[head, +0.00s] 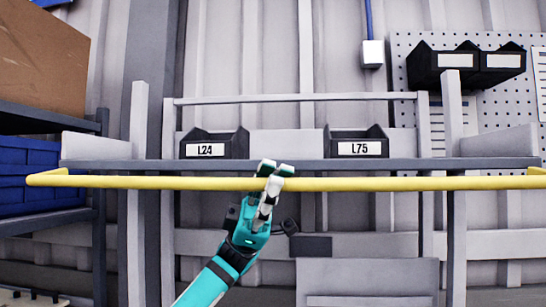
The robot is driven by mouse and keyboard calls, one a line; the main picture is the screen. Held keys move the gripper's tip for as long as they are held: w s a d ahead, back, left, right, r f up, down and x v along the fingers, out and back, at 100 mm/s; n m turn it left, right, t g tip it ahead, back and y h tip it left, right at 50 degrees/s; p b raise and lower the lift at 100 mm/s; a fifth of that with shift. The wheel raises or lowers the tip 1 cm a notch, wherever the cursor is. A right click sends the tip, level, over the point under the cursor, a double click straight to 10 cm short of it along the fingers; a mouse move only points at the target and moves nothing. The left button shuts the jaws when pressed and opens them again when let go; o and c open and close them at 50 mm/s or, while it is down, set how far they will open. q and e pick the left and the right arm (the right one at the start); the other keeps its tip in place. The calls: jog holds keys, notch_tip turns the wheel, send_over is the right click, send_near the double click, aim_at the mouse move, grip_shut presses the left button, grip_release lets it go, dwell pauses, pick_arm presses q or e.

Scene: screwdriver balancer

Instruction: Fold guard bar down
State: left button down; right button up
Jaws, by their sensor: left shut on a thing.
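The yellow guard bar (400,184) runs level across almost the whole head view, in front of the grey shelf. Its left end bends back at a corner, and its right end meets the picture's right edge. My left gripper (270,182) is at the middle of the bar, with its fingers around it. It is shut on the bar. The teal arm reaches up to it from below. My right gripper is not in view.
Behind the bar, a grey shelf (300,164) holds black bins labelled L24 (214,146) and L75 (357,145). More black bins (442,66) hang on a pegboard (537,110) at upper right. A side rack (30,222) with blue crates (27,160) and a brown box (45,55) stands left.

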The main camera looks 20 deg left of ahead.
pick_arm(q)
jog(key=shift+w+f+m+y+p, duration=0.15)
jog(key=shift+f+m+y+p, duration=0.25)
jog(key=shift+m+y, duration=0.4)
jog(key=shift+f+y, duration=0.2)
jog(key=shift+y, duration=0.3)
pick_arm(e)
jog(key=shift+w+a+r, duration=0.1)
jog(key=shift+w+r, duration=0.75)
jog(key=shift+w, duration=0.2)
pick_arm(q)
jog(key=shift+f, duration=0.1)
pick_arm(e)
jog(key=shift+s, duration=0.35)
pick_arm(q)
jog(key=c, duration=1.2)
grip_release()
jog(key=shift+w+a+f, duration=0.1)
jog(key=shift+w+a, duration=0.1)
jog(key=v, duration=0.7)
jog(key=shift+d+f, duration=0.1)
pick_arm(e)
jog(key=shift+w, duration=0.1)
